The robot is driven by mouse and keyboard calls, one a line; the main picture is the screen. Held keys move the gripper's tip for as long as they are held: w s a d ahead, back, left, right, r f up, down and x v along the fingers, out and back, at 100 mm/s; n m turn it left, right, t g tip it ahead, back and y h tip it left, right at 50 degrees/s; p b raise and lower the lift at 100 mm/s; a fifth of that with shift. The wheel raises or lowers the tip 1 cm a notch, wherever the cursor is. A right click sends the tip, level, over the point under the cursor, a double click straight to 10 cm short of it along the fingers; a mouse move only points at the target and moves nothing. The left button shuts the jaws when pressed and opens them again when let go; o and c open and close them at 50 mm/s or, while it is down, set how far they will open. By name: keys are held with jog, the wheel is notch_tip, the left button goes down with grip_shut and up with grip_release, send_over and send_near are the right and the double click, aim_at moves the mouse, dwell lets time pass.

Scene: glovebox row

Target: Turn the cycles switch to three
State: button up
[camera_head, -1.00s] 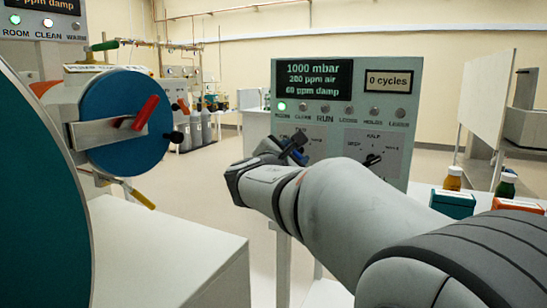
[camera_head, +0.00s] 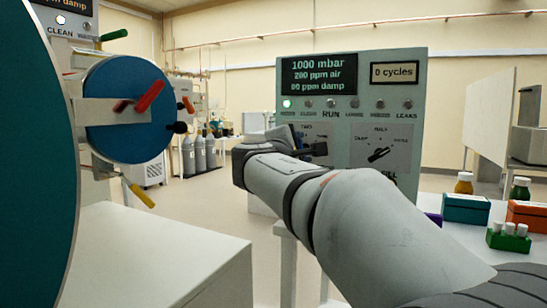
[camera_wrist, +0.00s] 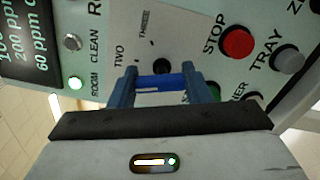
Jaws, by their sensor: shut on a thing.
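The cycles switch dial (camera_wrist: 117,48) is on the grey control panel, with the words TWO and THREE printed around it in the wrist view. A small dark round part (camera_wrist: 161,66) shows just beyond my fingertips. My gripper (camera_wrist: 158,78) is shut on the cycles switch, its two blue fingers either side of it. In the head view my gripper (camera_head: 314,150) is against the left dial of the panel (camera_head: 350,112), partly covering it. Which number the switch points at is hidden. The panel display (camera_head: 395,71) reads 0 cycles.
A second dial (camera_head: 379,153) sits to the right on the panel. In the wrist view a red STOP button (camera_wrist: 236,43) and a grey TRAY button (camera_wrist: 288,60) are near my fingers. Bottles, boxes and a green tube rack (camera_head: 508,238) stand on the right bench.

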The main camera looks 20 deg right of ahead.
jog(key=shift+r, duration=0.25)
jog(key=o, duration=0.6)
jog(key=shift+c, duration=0.2)
jog(key=o, duration=0.4)
jog(key=shift+d+f, duration=0.1)
jog(key=shift+f, duration=0.05)
jog(key=p+v, duration=0.1)
jog(key=v, duration=0.6)
jog(key=shift+s+a, duration=0.3)
jog(key=shift+a, duration=0.05)
